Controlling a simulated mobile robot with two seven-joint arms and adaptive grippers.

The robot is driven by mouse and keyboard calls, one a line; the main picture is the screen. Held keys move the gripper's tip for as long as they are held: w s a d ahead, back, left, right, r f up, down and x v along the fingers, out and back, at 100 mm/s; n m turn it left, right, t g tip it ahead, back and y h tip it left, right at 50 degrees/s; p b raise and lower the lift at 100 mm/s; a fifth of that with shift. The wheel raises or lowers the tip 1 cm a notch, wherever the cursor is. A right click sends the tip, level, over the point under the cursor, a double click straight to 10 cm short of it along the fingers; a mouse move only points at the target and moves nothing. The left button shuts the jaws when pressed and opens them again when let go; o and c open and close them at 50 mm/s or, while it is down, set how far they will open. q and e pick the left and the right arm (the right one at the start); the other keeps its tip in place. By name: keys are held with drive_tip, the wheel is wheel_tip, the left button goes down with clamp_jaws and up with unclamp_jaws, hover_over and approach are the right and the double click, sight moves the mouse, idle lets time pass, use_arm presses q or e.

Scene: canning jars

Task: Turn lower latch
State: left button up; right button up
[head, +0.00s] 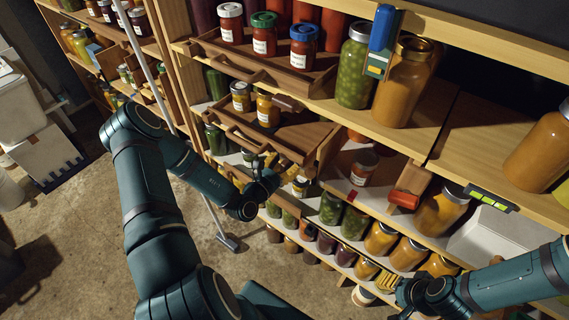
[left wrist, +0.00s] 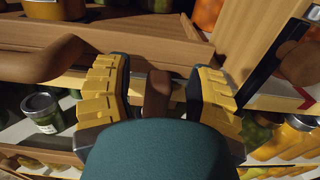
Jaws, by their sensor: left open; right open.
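A small dark-brown wooden latch (left wrist: 157,97) shows in the left wrist view, between the yellow fingers of my left gripper (left wrist: 158,85). The fingers are apart on either side of it, with gaps; its lower end is hidden by the gripper body. In the head view my left gripper (head: 277,172) is just below the front of the lower drawer (head: 309,158), and hides the latch there. Another brown wooden piece (head: 284,102) shows below the upper drawer. My right gripper (head: 388,284) is at the lower right, by the bottom shelves, apart from the latch.
The lower drawer is pulled out and holds small yellow jars (head: 267,110). A curved wooden handle (left wrist: 42,62) is left of my left fingers. Filled jars (head: 354,222) crowd the lower shelves.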

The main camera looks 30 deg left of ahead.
use_arm(q)
clamp_jaws()
